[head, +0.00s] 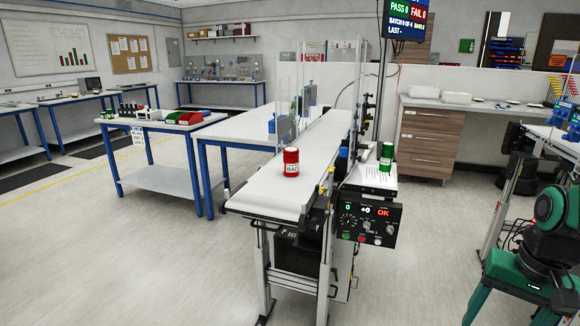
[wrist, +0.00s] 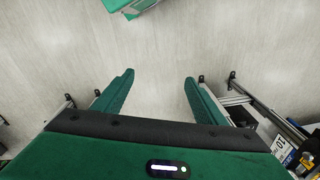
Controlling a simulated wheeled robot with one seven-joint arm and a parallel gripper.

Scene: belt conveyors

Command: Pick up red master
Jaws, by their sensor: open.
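The red master is a red cylinder with a white label (head: 291,162). It stands upright on the near part of the white conveyor belt in the head view. My gripper (wrist: 159,78) shows in the wrist view with its two green fingers spread apart and only floor between them. The red master is not in the wrist view. In the head view, part of my green arm is at the lower right, well apart from the red master, and the gripper's fingers cannot be made out there.
The belt conveyor (head: 262,190) has a control box (head: 369,223) at its near right side. A green cylinder (head: 386,157) stands on a white side shelf right of the belt. A blue-legged table (head: 240,128) adjoins the belt's left. Open floor lies in front.

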